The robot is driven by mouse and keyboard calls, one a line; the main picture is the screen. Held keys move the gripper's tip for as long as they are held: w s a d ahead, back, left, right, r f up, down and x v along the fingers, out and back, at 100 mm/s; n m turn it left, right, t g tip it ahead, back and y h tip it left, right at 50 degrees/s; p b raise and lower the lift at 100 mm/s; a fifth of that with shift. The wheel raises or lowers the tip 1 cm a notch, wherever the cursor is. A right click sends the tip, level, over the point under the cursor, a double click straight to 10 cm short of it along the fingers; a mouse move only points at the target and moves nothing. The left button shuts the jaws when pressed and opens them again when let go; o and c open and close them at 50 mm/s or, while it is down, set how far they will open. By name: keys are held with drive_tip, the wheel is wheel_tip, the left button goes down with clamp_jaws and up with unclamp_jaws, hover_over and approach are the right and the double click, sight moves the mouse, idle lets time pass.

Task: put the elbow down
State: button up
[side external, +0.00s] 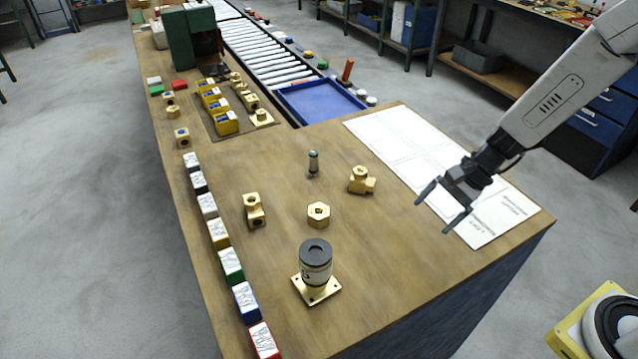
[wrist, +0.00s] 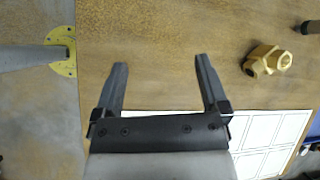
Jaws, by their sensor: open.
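A chunky brass fitting (side external: 361,181) with a side branch lies on the wooden table near the white sheet. It also shows at the upper right of the wrist view (wrist: 268,60). A second brass fitting (side external: 254,211) lies further left. I cannot tell for sure which of these is the elbow; both rest on the table. My gripper (side external: 437,210) is open and empty, above the table's right part near the sheet, apart from both fittings. In the wrist view, bare wood shows between its fingers (wrist: 160,66).
A brass hex nut (side external: 318,215), a small dark upright piece (side external: 313,164) and a black cylinder (side external: 316,262) on a square brass flange stand nearby. Coloured labelled blocks (side external: 219,233) line the left edge. The printed white sheet (side external: 405,150) lies clear. A blue tray (side external: 318,103) is behind.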

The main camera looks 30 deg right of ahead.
drive_tip(key=s+d+r+n+t+h, duration=0.1)
drive_tip(key=s+d+r+n+h, duration=0.3)
drive_tip(key=n, duration=1)
drive_tip(key=s+h, duration=0.2)
drive_tip(key=h, duration=0.1)
drive_tip(key=shift+s+d+r+n, duration=0.15)
drive_tip(key=shift+r+n, duration=0.15)
drive_tip(key=shift+r, duration=0.1)
